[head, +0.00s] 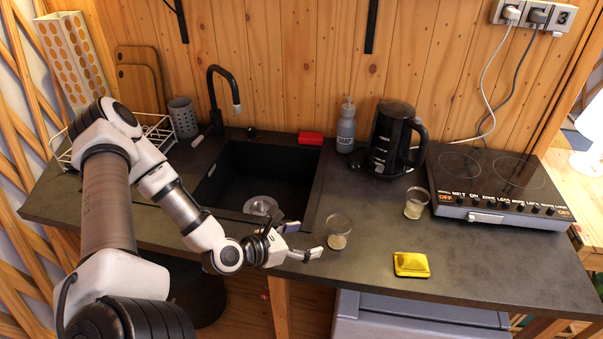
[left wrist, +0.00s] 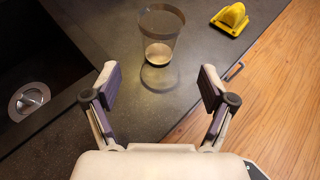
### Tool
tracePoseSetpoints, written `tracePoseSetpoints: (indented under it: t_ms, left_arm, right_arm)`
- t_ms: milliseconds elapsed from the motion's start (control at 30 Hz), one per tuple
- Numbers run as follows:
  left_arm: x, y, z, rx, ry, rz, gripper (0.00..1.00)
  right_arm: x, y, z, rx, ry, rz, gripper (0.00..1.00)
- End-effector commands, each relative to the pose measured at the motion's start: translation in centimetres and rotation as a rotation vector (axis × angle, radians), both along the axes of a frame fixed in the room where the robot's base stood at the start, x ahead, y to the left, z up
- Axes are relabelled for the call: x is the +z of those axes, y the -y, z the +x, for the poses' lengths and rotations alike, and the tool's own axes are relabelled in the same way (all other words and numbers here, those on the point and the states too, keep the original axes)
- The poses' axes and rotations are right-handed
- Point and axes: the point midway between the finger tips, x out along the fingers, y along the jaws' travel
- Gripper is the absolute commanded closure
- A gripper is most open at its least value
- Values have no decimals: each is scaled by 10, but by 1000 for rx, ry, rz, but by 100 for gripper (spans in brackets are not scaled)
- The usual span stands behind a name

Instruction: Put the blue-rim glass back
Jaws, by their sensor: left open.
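Two clear glasses with a pale layer at the bottom stand upright on the dark counter. The near glass (head: 338,232) is just right of the sink, and the far glass (head: 415,203) is by the hob. I cannot make out a blue rim on either. My left gripper (head: 303,241) is open and empty, just left of the near glass. In the left wrist view the near glass (left wrist: 159,48) stands beyond the open fingers (left wrist: 157,88), roughly centred between them and not touched. My right gripper is not in view.
The sink (head: 225,185) lies behind my left arm. A yellow item (head: 411,264) lies near the counter's front edge. A grey bottle (head: 346,128), black kettle (head: 392,140), hob (head: 495,180) and red sponge (head: 310,138) stand at the back. The front right counter is clear.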

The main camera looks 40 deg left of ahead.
Motion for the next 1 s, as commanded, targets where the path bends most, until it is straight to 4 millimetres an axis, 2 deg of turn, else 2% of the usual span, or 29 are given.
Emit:
tracePoseSetpoints:
  t_ms: [33,167,267,367,500,567,600,733,833,1000]
  left_arm:
    - [4,-1,-4,3,0,-4,17]
    - [1,2,-9,-28,-10,40,17]
    - [-15,17,-13,-167,-60,232,17]
    - [-46,43,-29,-467,-131,581,17]
    - [-95,79,-73,-1079,-167,1099,17]
    - [-112,90,-97,-1376,-139,1280,17]
    - [-122,97,-114,-1582,-103,1383,17]
    - [-142,108,-159,-2133,58,1574,17]
    - [-147,111,-176,-2358,155,1618,17]
    - [-148,111,-181,-2427,191,1629,17]
  right_arm:
    - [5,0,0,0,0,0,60]
    - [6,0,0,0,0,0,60]
    - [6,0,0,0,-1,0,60]
    - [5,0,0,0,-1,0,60]
    - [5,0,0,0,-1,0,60]
    - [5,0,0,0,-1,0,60]
    - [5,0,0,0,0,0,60]
    - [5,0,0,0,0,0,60]
    - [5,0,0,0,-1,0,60]
    - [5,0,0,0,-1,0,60]
